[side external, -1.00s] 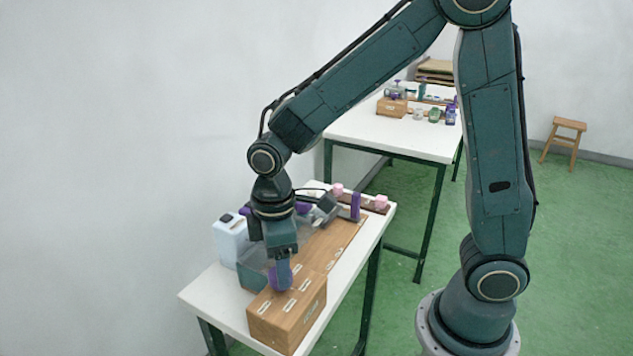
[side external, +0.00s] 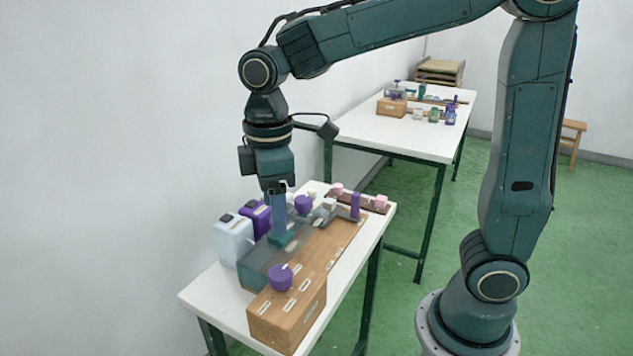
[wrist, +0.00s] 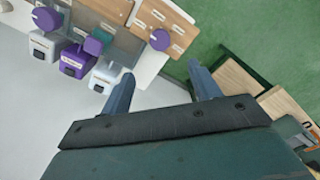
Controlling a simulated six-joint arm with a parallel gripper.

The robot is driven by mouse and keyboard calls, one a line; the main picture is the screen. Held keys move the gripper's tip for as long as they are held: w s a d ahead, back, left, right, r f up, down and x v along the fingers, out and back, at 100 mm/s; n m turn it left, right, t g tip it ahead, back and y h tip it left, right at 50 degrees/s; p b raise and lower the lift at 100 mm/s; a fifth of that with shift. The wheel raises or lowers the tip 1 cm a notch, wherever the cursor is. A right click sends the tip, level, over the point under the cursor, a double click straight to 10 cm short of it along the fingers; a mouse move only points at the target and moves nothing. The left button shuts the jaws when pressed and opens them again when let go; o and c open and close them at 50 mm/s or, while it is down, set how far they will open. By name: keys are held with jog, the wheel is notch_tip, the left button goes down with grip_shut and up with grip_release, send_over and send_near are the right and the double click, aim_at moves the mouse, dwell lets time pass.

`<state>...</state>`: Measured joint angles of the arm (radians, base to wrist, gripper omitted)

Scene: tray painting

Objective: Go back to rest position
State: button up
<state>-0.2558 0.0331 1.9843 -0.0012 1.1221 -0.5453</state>
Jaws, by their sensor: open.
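A round purple tool (side external: 281,277) sits upright in the slotted top of the wooden box (side external: 290,325) at the front of the table. It also shows in the wrist view (wrist: 160,40), beyond the fingertips and apart from them.
A white jug (side external: 233,240) and a purple jug (side external: 256,217) stand along the wall side. A second round purple piece (side external: 303,204), a teal block (side external: 282,238) and pink pieces (side external: 381,201) are farther back. A second table (side external: 385,128) stands behind.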

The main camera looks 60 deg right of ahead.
dwell(0.3)
jog(key=s+d+r+m+t, duration=0.1)
jog(key=s+d+m+t, duration=0.1)
jog(key=s+d+m, duration=0.2)
jog(key=s+d+r+m+t, duration=0.1)
jog(key=s+d+m+t, duration=0.2)
jog(key=s, duration=0.7)
jog(key=shift+s+d+r+m+t, duration=0.35)
jog(key=shift+d+m, duration=0.4)
jog(key=shift+m, duration=0.35)
